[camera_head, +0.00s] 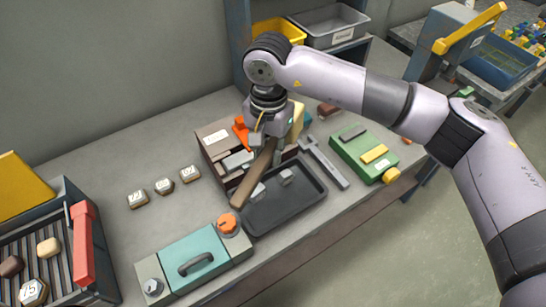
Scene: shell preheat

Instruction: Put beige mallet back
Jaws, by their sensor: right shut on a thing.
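My right gripper (270,145) points down at the middle of the bench and is shut on the mallet. The mallet's brown handle (252,178) slants down and left from the jaws, over the left edge of the dark tray. A pale beige block (298,118) just right of and behind the gripper looks like the mallet's head; the gripper hides where it joins the handle. A brown box with compartments (215,137) stands behind and left of the gripper, with grey and orange items in it. The gripper partly covers this box. My left gripper is out of view.
The dark tray (300,213) holds small grey pieces. A teal case (188,264) with an orange knob (228,224) stands front left. A grey bar tool (325,165) and a green case (352,148) lie right. Numbered pieces (164,186) sit left; bench around them is clear.

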